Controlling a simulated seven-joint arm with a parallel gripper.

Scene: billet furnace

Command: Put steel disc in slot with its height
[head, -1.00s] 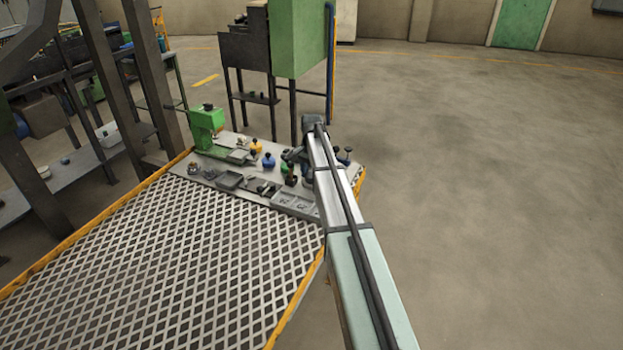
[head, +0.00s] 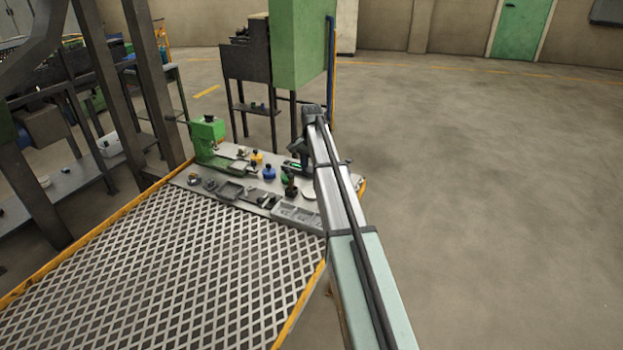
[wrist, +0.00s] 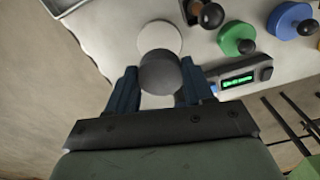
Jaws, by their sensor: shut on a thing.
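My gripper (wrist: 160,88) has its blue fingers shut on the steel disc (wrist: 160,74), a dark grey round piece with a lighter patch below it in the wrist view. The disc appears above or just beside a pale round pad (wrist: 160,37); I cannot tell whether they touch. A gauge with a lit green display (wrist: 237,82) lies right of the fingers; its digits are unreadable. In the head view my gripper (head: 298,154) is over the bench's far right part, and the disc is hidden. The slotted grey tray (head: 296,214) sits on the bench's near edge.
In the wrist view, a green knobbed piece (wrist: 237,38), a blue one (wrist: 290,20) and a dark-knobbed brown one (wrist: 209,15) stand nearby. A green machine (head: 208,138) stands at the bench's left end. A lattice platform (head: 180,265) adjoins the bench.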

